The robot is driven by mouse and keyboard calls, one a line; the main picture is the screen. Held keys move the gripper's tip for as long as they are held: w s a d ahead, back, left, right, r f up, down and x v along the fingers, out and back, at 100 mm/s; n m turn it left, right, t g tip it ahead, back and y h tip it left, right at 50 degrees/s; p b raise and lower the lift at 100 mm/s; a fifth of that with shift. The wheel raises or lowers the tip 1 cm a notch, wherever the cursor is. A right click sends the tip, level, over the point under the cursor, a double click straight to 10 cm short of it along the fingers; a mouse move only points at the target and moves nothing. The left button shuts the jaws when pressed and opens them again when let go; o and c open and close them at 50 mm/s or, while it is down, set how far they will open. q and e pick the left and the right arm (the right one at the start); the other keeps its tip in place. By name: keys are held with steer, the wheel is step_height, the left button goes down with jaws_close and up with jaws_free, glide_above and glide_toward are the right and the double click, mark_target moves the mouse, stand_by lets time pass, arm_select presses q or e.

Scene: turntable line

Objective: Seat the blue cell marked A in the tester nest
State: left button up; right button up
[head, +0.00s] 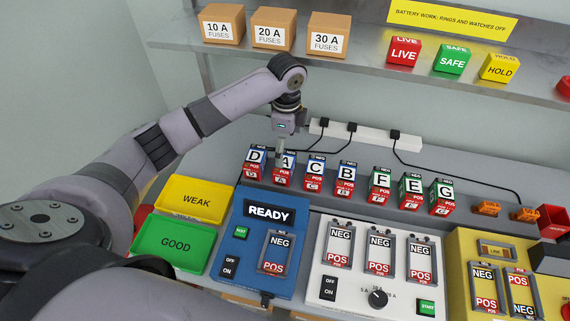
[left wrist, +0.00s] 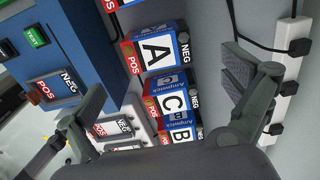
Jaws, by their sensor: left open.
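The blue cell marked A (head: 289,162) stands in a row at the back of the bench, between cells D and C. My left gripper (head: 282,152) is directly over it and partly hides it. In the left wrist view, cell A (left wrist: 157,52) lies between the lines of the two spread fingers of my left gripper (left wrist: 166,84). The gripper is open and holds nothing. The blue tester (head: 241,214) shows READY, and its nest (head: 277,252), marked NEG and POS, is empty. The nest also shows in the left wrist view (left wrist: 54,87). My right gripper is not in view.
Cell D (head: 254,160) and cell C (head: 314,177) stand close on either side of A. More cells continue rightward. A power strip (head: 365,134) with cables lies behind. Yellow WEAK (head: 195,199) and green GOOD (head: 173,243) trays are left of the tester, a white charger (head: 345,286) right.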

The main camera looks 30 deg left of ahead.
mark_target(285, 161)
arm_select(q)
steer(key=shift+f, duration=1)
steer(key=f+p, duration=0.1)
steer(key=f, duration=0.1)
steer(key=f+p, duration=0.1)
steer(key=f, duration=0.1)
steer(key=shift+s+a+f, duration=0.15)
steer(key=shift+s+f, duration=0.05)
steer(key=shift+f, duration=0.3)
steer(key=c, duration=1.6)
steer(key=shift+w, duration=0.1)
steer(key=shift+c, duration=0.6)
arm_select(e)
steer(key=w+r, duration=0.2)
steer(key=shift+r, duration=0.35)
arm_select(q)
steer(key=shift+r, duration=0.15)
